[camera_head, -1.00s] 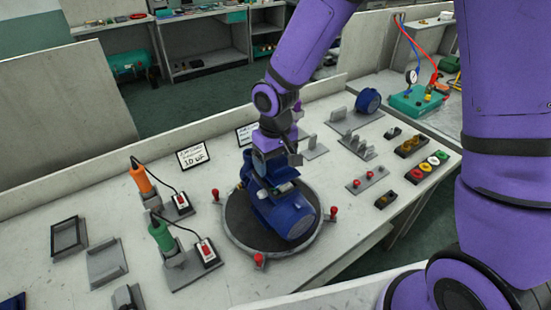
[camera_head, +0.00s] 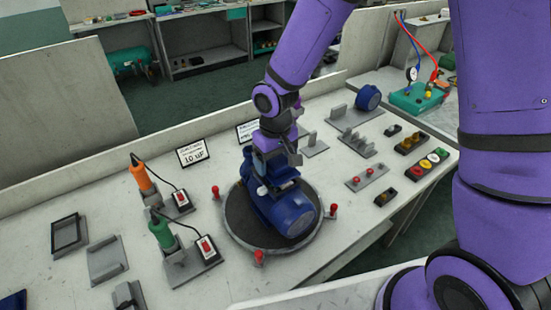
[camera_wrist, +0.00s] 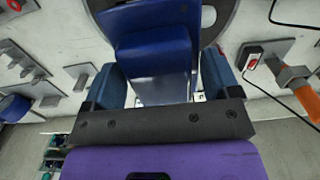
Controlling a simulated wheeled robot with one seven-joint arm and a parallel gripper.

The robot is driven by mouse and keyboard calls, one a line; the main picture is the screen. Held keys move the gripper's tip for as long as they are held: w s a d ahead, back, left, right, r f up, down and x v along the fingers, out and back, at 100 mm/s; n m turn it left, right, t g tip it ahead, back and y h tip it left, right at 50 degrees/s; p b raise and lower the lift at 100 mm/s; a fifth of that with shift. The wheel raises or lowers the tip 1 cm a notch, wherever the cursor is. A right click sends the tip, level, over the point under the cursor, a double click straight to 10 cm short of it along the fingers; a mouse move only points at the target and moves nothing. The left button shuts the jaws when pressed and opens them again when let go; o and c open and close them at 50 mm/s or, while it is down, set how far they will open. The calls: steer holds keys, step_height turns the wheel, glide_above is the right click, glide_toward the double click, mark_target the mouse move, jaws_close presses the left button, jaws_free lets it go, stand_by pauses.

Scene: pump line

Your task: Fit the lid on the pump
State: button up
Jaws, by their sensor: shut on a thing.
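The blue pump (camera_head: 290,215) lies on a dark round turntable (camera_head: 238,228) with a grey rim, in the middle of the bench. It also shows in the wrist view (camera_wrist: 150,48). My gripper (camera_head: 272,180) is right above the pump, pointing down. In the wrist view, the gripper's fingers (camera_wrist: 160,85) stand on both sides of a blue, flat-faced piece, which I take to be the lid (camera_wrist: 162,88). The gripper is shut on it. Whether the lid touches the pump is hidden by the gripper and cannot be told.
Red-topped posts (camera_head: 258,257) stand around the turntable rim. An orange-handled tool (camera_head: 141,177) and a green-handled tool (camera_head: 160,232) stand left with switches. Small grey fixtures and colored buttons (camera_head: 427,165) lie right. Two signs stand behind.

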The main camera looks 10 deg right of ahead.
steer(key=shift+f, duration=1.15)
steer(key=o, duration=0.8)
steer(key=shift+r, duration=3)
step_height(320, 180, up, 11)
steer(key=shift+f, duration=0.1)
